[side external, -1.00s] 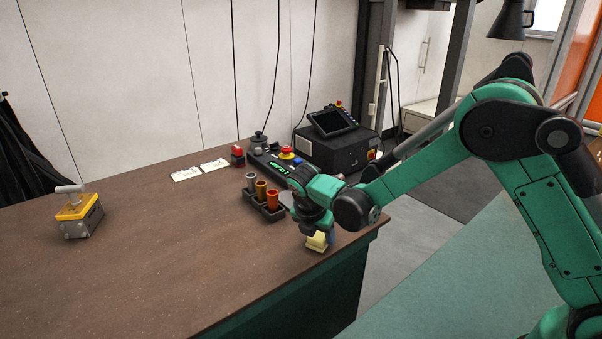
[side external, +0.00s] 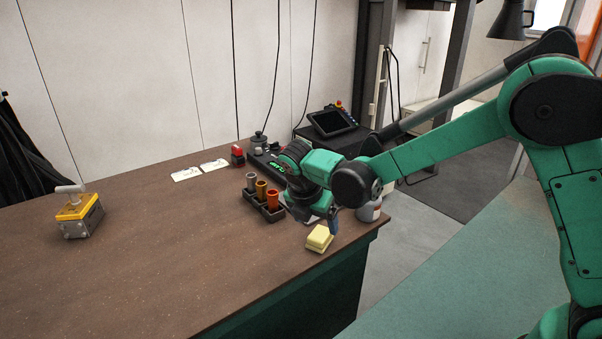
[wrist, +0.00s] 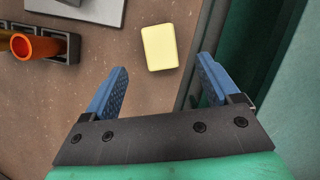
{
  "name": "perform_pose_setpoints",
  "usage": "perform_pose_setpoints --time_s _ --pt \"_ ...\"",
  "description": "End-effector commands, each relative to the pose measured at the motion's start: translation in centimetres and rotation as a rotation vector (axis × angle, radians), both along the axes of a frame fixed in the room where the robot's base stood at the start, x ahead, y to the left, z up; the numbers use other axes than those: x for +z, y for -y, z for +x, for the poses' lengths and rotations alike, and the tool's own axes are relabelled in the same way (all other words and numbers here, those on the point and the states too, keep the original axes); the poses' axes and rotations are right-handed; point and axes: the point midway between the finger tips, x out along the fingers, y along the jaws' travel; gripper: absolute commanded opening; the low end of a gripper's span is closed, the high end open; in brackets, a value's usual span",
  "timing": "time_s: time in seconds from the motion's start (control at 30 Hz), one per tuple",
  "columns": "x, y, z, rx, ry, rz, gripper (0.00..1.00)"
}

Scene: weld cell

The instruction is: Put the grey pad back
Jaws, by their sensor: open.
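A pale yellow block (side external: 319,238) lies on the brown bench near its right edge; it also shows in the wrist view (wrist: 160,47). My gripper (wrist: 162,66) is open and empty, its blue fingers apart, with the block ahead of and between the fingertip lines. In the side view my gripper (side external: 322,222) is just above and behind the block. A light grey flat plate (wrist: 105,12) is partly in view at the top left of the wrist view, with a darker grey piece on it. I cannot tell whether either grey piece is the pad.
A dark holder (side external: 262,207) with grey, brown and orange cups stands left of my gripper. A yellow-and-grey clamp-like block (side external: 80,213) is far left. The bench middle is clear.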

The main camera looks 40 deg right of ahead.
Motion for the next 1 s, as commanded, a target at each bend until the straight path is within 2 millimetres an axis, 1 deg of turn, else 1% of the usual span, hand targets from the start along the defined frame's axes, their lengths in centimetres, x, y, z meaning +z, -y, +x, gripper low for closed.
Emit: perform_pose_setpoints --time_s 0.03,0.1,0.2,0.3,0.43,0.53,0.57,0.67,0.77,0.8,0.87,0.9,1.0 --pt "1.2 -0.5 -0.3 0.003 0.000 0.000 0.82" --pt "2.6 -1.0 -0.4 0.003 0.000 0.000 0.82" --pt "4.4 -1.7 -0.7 0.002 0.000 0.000 0.82" --pt "5.5 -2.1 -0.9 0.002 -0.001 0.000 0.82" --pt "6.5 -2.4 -1.2 -0.016 0.010 0.007 0.82" --pt "7.3 -1.9 -1.9 -0.112 0.067 0.053 0.82" --pt "7.6 -1.7 -2.3 -0.162 0.096 0.078 0.82" --pt "8.6 -0.9 -4.2 -0.400 0.225 0.197 0.82" --pt "9.4 0.0 -6.5 -0.708 0.369 0.362 0.82" --pt "9.6 0.2 -7.4 -0.835 0.421 0.432 0.82" --pt "9.6 0.5 -8.8 -1.022 0.489 0.537 0.82" --pt "9.5 0.7 -9.6 -1.144 0.528 0.607 0.82" --pt "9.2 0.9 -11.2 -1.409 0.598 0.763 0.82"
